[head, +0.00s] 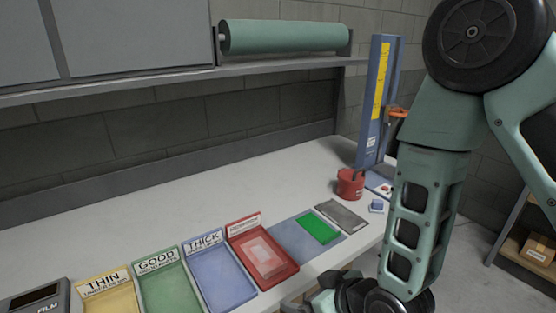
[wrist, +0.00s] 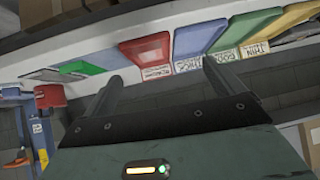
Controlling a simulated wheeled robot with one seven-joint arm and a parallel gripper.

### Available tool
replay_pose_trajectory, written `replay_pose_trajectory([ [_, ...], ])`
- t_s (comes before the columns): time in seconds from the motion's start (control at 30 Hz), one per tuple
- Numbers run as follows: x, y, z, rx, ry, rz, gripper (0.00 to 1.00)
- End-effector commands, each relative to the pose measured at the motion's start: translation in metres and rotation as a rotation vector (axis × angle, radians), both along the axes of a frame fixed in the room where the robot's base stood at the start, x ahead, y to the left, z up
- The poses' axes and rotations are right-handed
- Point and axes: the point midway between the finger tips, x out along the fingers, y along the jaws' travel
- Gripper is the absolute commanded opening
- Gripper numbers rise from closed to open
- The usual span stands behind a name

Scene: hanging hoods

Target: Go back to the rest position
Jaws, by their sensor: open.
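My gripper (wrist: 162,72) is open, with its two dark fingers spread and nothing between them in the wrist view. Beyond the fingers, the wrist view shows the workbench and its trays, turned over and tilted. In the head view my arm comes down on the right and folds at the bottom edge, in front of the bench (head: 110,225). The fingers cannot be made out there.
Yellow THIN (head: 108,301), green GOOD (head: 167,290), blue THICK (head: 222,277) and red (head: 290,270) trays line the bench front. The red tray holds pale sheets (head: 264,256). A green piece (head: 318,229), red pot (head: 350,183) and blue upright stand (head: 377,95) are further right.

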Motion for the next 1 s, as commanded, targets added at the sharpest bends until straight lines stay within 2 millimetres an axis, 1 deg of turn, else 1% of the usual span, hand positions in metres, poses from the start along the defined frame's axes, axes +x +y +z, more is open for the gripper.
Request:
replay_pose_trajectory([
  [0.03,-0.002,0.003,0.013,-0.022,0.033,0.011,0.94],
  [0.17,-0.020,0.001,0.035,-0.102,0.152,0.034,0.94],
  [0.27,-0.038,-0.004,0.055,-0.168,0.242,0.046,0.94],
  [0.37,-0.061,-0.013,0.076,-0.237,0.331,0.056,0.94],
  [0.5,-0.098,-0.031,0.107,-0.339,0.451,0.059,0.94],
  [0.63,-0.131,-0.049,0.132,-0.425,0.546,0.055,0.94],
  [0.7,-0.146,-0.058,0.143,-0.461,0.585,0.051,0.94],
  [0.8,-0.162,-0.066,0.153,-0.499,0.625,0.047,0.94],
  [0.9,-0.170,-0.071,0.157,-0.518,0.646,0.045,0.94],
  [1.0,-0.170,-0.072,0.158,-0.520,0.648,0.045,0.94],
])
